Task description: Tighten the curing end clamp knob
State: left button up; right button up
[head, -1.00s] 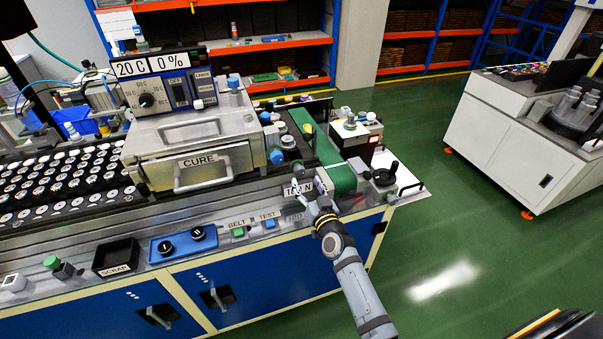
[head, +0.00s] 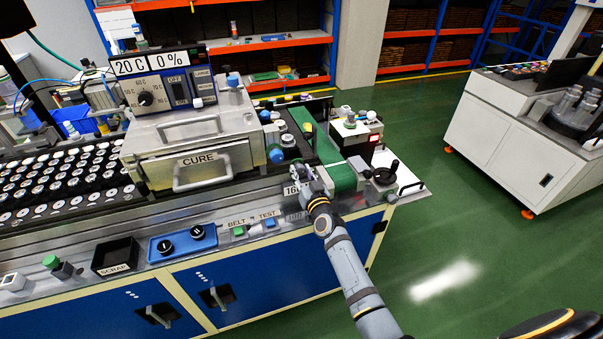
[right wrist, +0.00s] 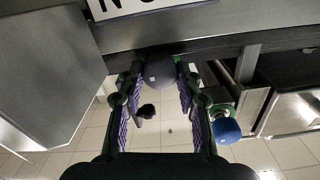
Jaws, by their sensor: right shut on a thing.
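My right gripper (head: 303,178) is at the front edge of the bench, right of the CURE press (head: 195,163) and beside the force label (head: 290,190). In the right wrist view, the two purple-padded fingers of the gripper (right wrist: 158,90) are on either side of a dark round knob (right wrist: 160,70). The gripper is shut on this knob, which sits just below the edge of the label plate (right wrist: 130,8). In the head view the gripper hides the knob. My left gripper is in neither view.
In the right wrist view a blue knob (right wrist: 226,130) on a green part is close to the right finger. The green floor in front is clear.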

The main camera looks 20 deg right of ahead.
jog(key=shift+c, duration=0.4)
jog(key=o, duration=1.2)
jog(key=shift+c, duration=0.2)
jog(key=s, duration=1.2)
jog(key=shift+d, duration=0.2)
